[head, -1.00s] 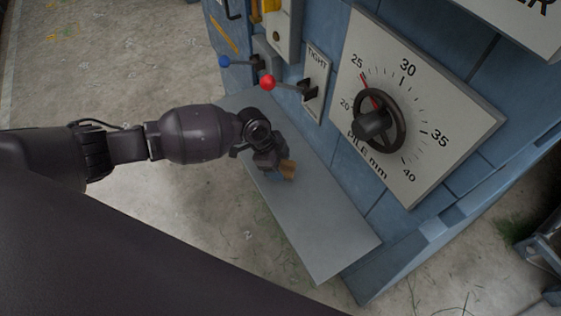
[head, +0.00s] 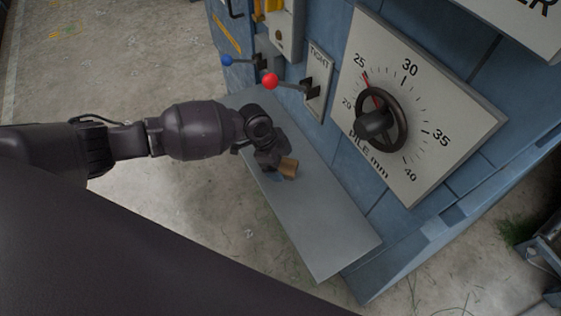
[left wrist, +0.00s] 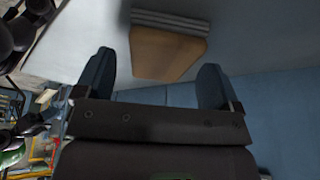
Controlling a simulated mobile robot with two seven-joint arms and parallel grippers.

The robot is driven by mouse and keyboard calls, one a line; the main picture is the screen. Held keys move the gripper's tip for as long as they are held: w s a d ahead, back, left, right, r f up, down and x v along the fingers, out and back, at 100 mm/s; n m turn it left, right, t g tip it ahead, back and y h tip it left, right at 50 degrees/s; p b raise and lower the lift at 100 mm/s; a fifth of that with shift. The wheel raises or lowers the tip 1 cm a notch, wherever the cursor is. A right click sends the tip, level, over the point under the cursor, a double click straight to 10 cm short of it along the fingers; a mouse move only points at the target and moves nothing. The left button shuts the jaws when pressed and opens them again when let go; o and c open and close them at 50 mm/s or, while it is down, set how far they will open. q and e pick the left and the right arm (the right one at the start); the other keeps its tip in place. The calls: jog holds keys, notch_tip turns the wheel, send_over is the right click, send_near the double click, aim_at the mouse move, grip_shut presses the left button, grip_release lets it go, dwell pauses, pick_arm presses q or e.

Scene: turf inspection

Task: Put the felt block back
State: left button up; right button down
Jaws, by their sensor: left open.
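The felt block (head: 289,168) has a tan body, and in the left wrist view it (left wrist: 165,54) shows grey layers along one side. It is at the grey shelf (head: 310,225), its layered side toward the grey surface in the left wrist view. My left gripper (head: 272,164) is over the shelf, close beside the block. In the left wrist view its two blue fingers (left wrist: 155,78) are spread apart, with the block in front of and between their tips. I cannot tell whether a finger touches it. My right gripper is not in view.
A blue machine wall rises behind the shelf. It carries a pile dial (head: 425,110) with a dark handwheel (head: 380,119), a red-knobbed lever (head: 270,81) and a blue-knobbed lever (head: 227,60). The shelf's front part is bare. Concrete floor (head: 190,215) lies left of it.

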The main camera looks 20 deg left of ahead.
pick_arm(q)
jog(key=w+p+v, duration=0.1)
jog(key=p+v, duration=0.2)
jog(key=v, duration=0.9)
jog(key=s+d+f, duration=0.1)
jog(key=s, duration=0.1)
jog(key=s+d+f+n+t, duration=0.1)
jog(key=s+d+f, duration=0.1)
jog(key=s+d+f+n+h, duration=0.1)
jog(key=s+f, duration=0.1)
jog(key=s, duration=0.1)
jog(key=shift+d+f+t+b, duration=0.1)
jog(key=shift+d+t+b, duration=0.2)
jog(key=shift+d, duration=0.1)
jog(key=s+d+f+n+t, duration=0.1)
jog(key=s+f+n+t, duration=0.15)
jog(key=s+n, duration=0.35)
jog(key=s+a+r+n+t+y, duration=0.3)
jog(key=s+a+n+t+y, duration=0.2)
jog(key=s+a, duration=0.5)
jog(key=s+n, duration=0.2)
jog(key=s, duration=0.2)
jog(key=shift+s+a+t+y, duration=0.3)
jog(key=shift+a+t, duration=0.05)
jog(key=shift+r, duration=0.1)
